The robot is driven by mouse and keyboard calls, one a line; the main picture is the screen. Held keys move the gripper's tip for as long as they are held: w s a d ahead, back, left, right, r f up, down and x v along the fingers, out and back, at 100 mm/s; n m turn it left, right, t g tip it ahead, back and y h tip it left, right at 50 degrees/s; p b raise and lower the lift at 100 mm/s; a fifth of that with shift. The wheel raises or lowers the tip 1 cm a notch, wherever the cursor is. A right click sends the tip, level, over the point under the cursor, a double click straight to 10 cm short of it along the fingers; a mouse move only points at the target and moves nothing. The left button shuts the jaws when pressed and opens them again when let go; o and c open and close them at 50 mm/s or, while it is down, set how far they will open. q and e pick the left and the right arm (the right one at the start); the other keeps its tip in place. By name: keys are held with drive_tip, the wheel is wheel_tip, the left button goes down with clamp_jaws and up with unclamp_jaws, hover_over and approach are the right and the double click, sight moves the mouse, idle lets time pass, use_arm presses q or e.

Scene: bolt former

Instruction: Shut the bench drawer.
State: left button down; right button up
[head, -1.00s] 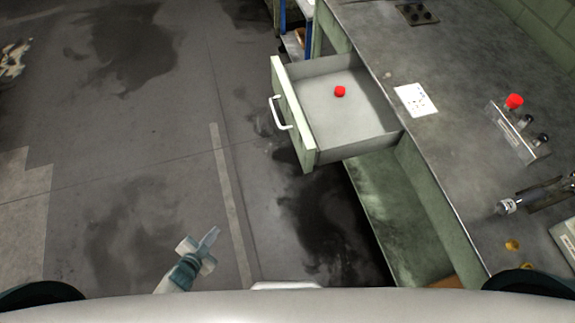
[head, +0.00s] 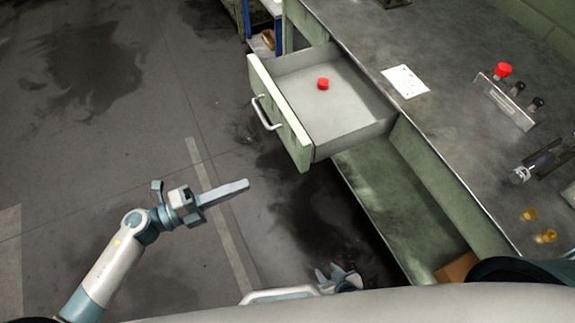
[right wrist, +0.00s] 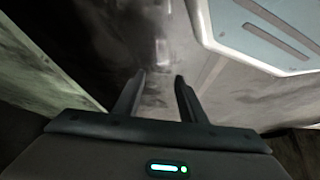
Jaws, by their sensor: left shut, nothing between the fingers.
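The bench drawer (head: 345,112) is pulled well out from the green bench. Its pale green front panel (head: 283,118) faces left and carries a white bar handle (head: 266,115). A small red cap (head: 323,84) lies inside on the drawer floor. My left gripper (head: 244,185) is shut and empty, with its fingers pointing right, below and left of the drawer front and apart from it. My right gripper (head: 340,278) is low near my base, partly hidden. In the right wrist view its two fingers (right wrist: 160,82) stand apart with nothing between them.
The grey bench top (head: 450,150) holds a white card (head: 405,82), a small rack (head: 503,103) with a red-topped item, and yellow pieces (head: 545,237). An open lower shelf (head: 385,190) lies beneath the drawer. The floor left of the drawer is clear.

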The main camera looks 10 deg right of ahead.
sight(301, 162)
use_arm(q)
drive_tip(key=shift+d, duration=0.1)
